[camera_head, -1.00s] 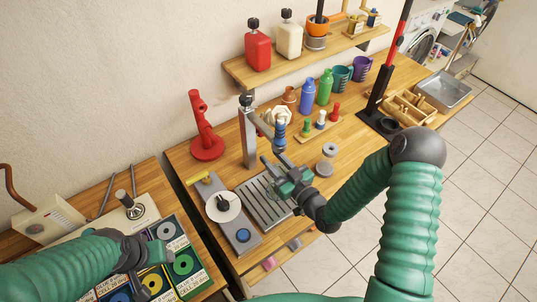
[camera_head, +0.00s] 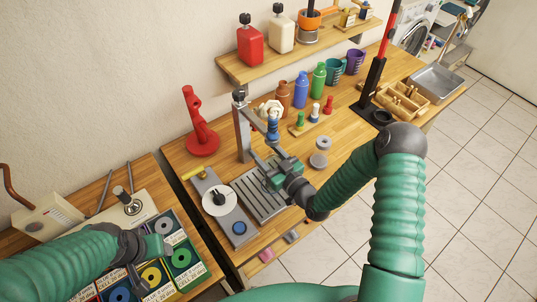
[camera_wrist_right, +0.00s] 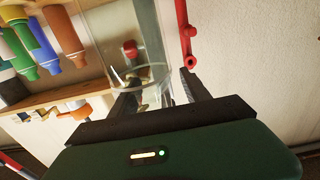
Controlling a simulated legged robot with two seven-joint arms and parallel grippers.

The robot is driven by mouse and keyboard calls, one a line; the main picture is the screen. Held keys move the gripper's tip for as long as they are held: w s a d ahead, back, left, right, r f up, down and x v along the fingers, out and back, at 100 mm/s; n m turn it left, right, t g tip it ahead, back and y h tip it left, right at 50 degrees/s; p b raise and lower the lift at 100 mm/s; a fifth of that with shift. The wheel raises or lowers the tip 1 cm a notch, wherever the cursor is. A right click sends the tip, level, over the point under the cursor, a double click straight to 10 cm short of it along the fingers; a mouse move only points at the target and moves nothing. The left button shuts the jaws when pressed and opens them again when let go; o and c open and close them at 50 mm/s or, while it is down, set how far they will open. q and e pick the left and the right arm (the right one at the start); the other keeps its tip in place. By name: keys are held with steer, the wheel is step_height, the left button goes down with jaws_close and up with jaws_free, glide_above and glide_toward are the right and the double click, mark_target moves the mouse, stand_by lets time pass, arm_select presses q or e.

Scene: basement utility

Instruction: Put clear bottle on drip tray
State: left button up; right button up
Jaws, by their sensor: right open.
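The clear bottle (camera_wrist_right: 125,35) shows in the right wrist view, its round rim between the two fingers. It looks upright in the room, since this view is nearly upside down. Whether the fingers touch it cannot be told. My right gripper (camera_head: 272,165) is open at the rear part of the drip tray (camera_head: 255,197), a grey slotted plate. In the head view I cannot make out the bottle near the gripper, nor whether it stands on the tray. My left gripper (camera_head: 146,262) is open and empty over the coloured boxes at the lower left.
A metal post with an arm (camera_head: 243,135) stands just behind the tray. A plate with a white dial (camera_head: 219,201) lies left of it. A red stand (camera_head: 199,130) is at the back left. Grey round pieces (camera_head: 319,160) stand right of the tray, with several coloured bottles behind.

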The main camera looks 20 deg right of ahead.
steer(key=d+b+v, duration=0.1)
steer(key=b+v, duration=0.3)
steer(key=v, duration=0.7)
step_height(320, 180, down, 6)
steer(key=d+n+g+h, duration=0.1)
steer(key=g+h, duration=0.3)
steer(key=g, duration=0.4)
steer(key=s+r+m+g+h, duration=0.1)
steer(key=s+r+m+g, duration=0.1)
steer(key=s, duration=0.4)
steer(key=s+r+m+g+h, duration=0.1)
steer(key=s+r+m+g, duration=0.1)
steer(key=s, duration=0.5)
steer(key=shift+a+m+g, duration=0.5)
steer(key=shift+g, duration=0.7)
steer(key=shift+s+a+r, duration=0.15)
steer(key=shift+s, duration=0.1)
steer(key=shift+a, duration=0.1)
